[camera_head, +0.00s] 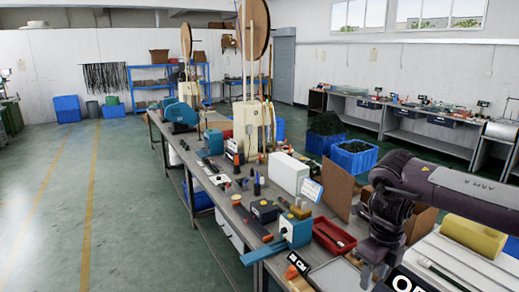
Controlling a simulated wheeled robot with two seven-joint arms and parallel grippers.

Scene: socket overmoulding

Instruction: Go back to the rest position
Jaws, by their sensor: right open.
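My right arm reaches in from the right edge in the camera_head view. My right gripper (368,274) points down near the bottom edge, over the near end of the long workbench (232,228). It is open, and I see nothing held between its fingers. Its lower part is close to the picture's edge, so the fingertips show only in part. My left arm and left gripper are not in view.
A red tray (334,236), a blue device (295,230) and a white box (288,173) stand on the bench left of my right gripper. A cardboard sheet (338,190) stands behind it. A yellow roll (473,234) lies at right. The green floor (60,200) at left is clear.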

